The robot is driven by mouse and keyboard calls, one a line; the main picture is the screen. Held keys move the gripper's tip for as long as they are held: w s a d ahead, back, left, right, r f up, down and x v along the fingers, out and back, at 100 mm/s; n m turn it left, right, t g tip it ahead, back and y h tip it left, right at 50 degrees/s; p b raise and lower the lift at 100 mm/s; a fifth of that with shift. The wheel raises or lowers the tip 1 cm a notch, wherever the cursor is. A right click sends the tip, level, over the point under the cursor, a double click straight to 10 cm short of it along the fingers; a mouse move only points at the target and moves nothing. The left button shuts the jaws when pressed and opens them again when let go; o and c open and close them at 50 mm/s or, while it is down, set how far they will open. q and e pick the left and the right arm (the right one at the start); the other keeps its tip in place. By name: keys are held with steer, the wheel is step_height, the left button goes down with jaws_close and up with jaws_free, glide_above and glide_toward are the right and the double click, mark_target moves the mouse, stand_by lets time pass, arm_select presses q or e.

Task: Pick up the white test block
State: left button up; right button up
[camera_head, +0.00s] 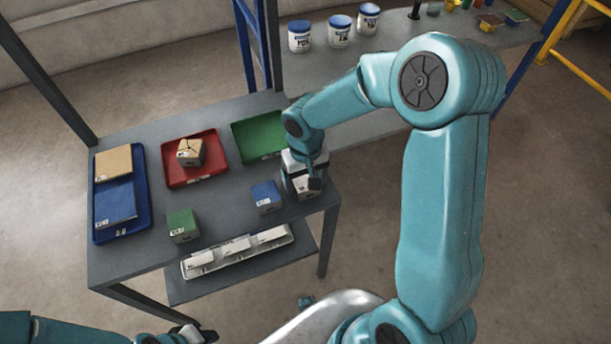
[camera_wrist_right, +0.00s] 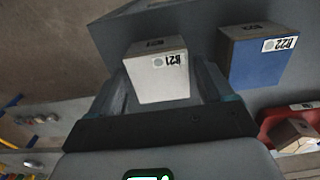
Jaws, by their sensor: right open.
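The white test block (camera_head: 306,187) stands near the right end of the grey table in the head view, partly covered by my right gripper (camera_head: 302,182). In the right wrist view the white block (camera_wrist_right: 158,72), labelled B21, sits between the two fingers of my right gripper (camera_wrist_right: 162,88). The fingers are open, with one on each side of it; contact cannot be told. My left gripper (camera_head: 190,334) is at the bottom edge of the head view, away from the table; its opening is unclear.
A blue block (camera_head: 265,196), labelled B22 in the wrist view (camera_wrist_right: 258,58), stands beside the white block. A green block (camera_head: 183,225) is farther left. A red tray (camera_head: 176,178), green tray (camera_head: 245,142) and blue tray (camera_head: 144,206) lie on the table (camera_head: 230,212).

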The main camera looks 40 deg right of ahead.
steer(key=c, duration=0.8)
steer(key=shift+r+p, duration=2.4)
steer(key=shift+r, duration=1.2)
